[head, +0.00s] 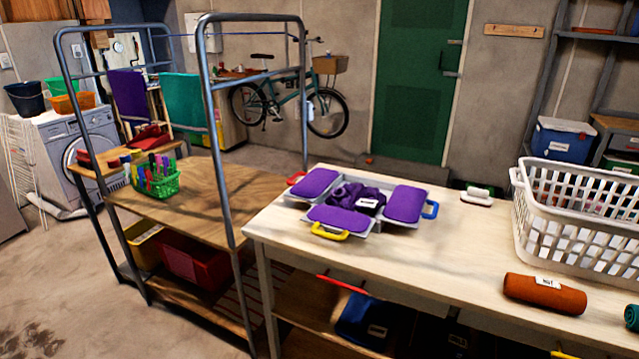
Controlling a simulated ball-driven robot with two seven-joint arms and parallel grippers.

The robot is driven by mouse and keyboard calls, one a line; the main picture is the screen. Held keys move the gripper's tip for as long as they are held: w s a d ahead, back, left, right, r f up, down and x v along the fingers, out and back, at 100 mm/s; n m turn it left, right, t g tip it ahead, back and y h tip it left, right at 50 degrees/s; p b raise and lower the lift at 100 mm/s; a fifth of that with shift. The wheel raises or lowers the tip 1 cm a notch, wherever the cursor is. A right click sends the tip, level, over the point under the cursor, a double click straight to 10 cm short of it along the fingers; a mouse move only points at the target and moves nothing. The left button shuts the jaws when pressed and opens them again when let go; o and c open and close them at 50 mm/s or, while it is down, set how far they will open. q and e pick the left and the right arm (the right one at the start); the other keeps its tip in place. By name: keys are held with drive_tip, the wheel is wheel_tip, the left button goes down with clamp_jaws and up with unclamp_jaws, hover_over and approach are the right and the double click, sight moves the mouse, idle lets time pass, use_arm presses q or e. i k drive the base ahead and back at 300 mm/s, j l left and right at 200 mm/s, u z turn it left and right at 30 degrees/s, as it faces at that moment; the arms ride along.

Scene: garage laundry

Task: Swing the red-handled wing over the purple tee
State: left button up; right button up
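A folding board with grey panels (303,202) lies on the pale table. Its left wing (314,183) has a purple top and a red handle (296,179) at its outer left edge. This wing lies out to the side of the purple tee (345,193), which is bunched in the middle with a white label on it. The front wing (337,218) has a yellow handle (330,235), and the right wing (404,203) has a blue handle (431,209). Both also lie outward, with purple tops. Neither of my grippers is in view.
A white laundry basket (575,215), an orange-brown roll (544,293) and a small brush-like item (478,195) are on the table's right side. A metal-framed wooden bench (195,205) stands at left, its post near the table's left end. Bare tabletop lies before the board.

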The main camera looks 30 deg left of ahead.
sight(314, 182)
drive_tip(key=j+u, duration=0.2)
drive_tip(key=j, duration=1.4)
drive_tip(key=i, duration=0.05)
